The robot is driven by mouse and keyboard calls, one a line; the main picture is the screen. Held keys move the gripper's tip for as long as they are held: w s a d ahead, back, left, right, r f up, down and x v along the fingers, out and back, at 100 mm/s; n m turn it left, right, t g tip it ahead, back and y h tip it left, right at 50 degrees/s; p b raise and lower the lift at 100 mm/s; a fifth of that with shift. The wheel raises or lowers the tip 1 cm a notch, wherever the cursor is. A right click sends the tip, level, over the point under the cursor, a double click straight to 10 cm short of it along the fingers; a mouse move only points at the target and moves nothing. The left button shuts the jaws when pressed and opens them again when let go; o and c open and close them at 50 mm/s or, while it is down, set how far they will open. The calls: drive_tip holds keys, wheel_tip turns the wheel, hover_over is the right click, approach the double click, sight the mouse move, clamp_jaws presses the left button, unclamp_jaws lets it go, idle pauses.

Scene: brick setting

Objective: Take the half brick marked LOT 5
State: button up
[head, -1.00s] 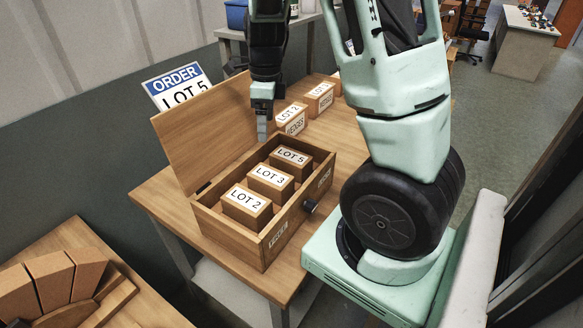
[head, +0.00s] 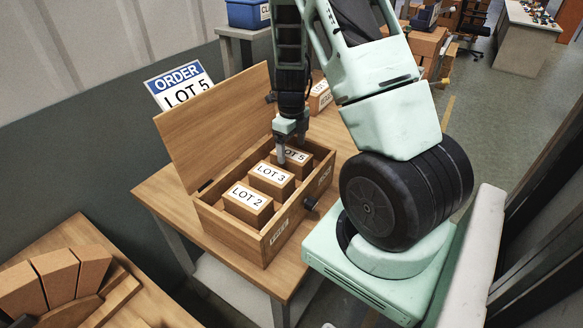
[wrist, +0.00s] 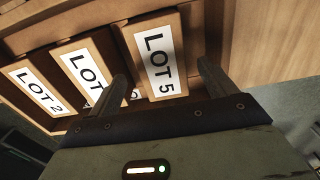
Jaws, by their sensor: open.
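The half brick marked LOT 5 (head: 293,157) stands in the far end of an open wooden box (head: 238,232), partly hidden by my gripper in the head view. In the wrist view the LOT 5 brick (wrist: 160,60) lies between my two fingers. My gripper (head: 291,158) is open and points down at this brick; it also shows in the wrist view (wrist: 165,85). I cannot tell whether the fingers touch the brick. The LOT 3 brick (head: 271,178) and LOT 2 brick (head: 247,203) stand beside it in the same box.
The box's hinged lid (head: 215,130) stands open on the left. A dark knob (head: 310,202) sticks out at the box's right side. A blue and white ORDER LOT 5 sign (head: 178,84) is behind the lid.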

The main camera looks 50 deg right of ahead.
sight(292, 153)
drive_tip(key=shift+w+d+f+p, duration=0.1)
drive_tip(key=shift+f+p, duration=0.8)
drive_tip(key=shift+f, duration=1.8)
drive_tip(key=c, duration=1.5)
drive_tip(key=shift+r, duration=0.1)
